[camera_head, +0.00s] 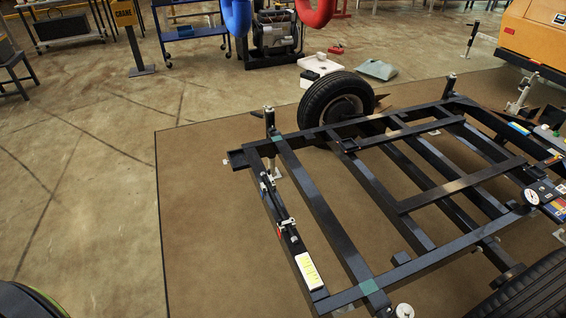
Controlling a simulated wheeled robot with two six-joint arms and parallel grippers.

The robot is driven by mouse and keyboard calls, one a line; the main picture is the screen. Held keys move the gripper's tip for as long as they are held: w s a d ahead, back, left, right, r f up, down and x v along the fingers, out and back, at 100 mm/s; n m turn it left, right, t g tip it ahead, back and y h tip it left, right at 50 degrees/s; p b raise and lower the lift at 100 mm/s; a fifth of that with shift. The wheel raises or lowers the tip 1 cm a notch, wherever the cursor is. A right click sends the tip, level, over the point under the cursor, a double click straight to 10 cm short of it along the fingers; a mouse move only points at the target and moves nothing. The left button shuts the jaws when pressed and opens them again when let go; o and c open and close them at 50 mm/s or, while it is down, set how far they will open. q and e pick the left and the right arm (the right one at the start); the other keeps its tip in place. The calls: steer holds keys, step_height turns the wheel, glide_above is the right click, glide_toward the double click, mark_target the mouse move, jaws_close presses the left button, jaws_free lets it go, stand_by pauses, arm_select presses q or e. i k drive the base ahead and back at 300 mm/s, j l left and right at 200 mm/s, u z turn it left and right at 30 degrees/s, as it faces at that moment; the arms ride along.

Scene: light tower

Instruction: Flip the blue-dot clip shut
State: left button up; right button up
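A black metal trailer frame (345,245) lies across the right half of the head view. On its near left beam a dark rod-like part (276,207) runs along the top, with small light fittings at both ends. One fitting (287,225) has a bit of red beside it. Another pale fitting (266,183) is at the rod's far end. I cannot make out a blue dot on either fitting, nor whether any clip is open or shut. Neither of my grippers is in view.
A white-and-yellow labelled box (309,272) sits on the same beam. A wheel (337,108) stands at the frame's far side; jack posts (270,125) rise at its corners. The brown mat (200,230) left of the frame is clear.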

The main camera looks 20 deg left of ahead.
mark_target(270, 176)
steer(key=i+j, duration=0.15)
steer(key=j, duration=0.2)
steer(key=i+j+z, duration=0.1)
steer(key=j, duration=0.25)
steer(key=i+j, duration=0.2)
steer(key=j, duration=0.15)
steer(key=i+j+z, duration=0.15)
steer(key=j, duration=0.2)
steer(key=i+j, duration=0.1)
steer(key=j, duration=0.3)
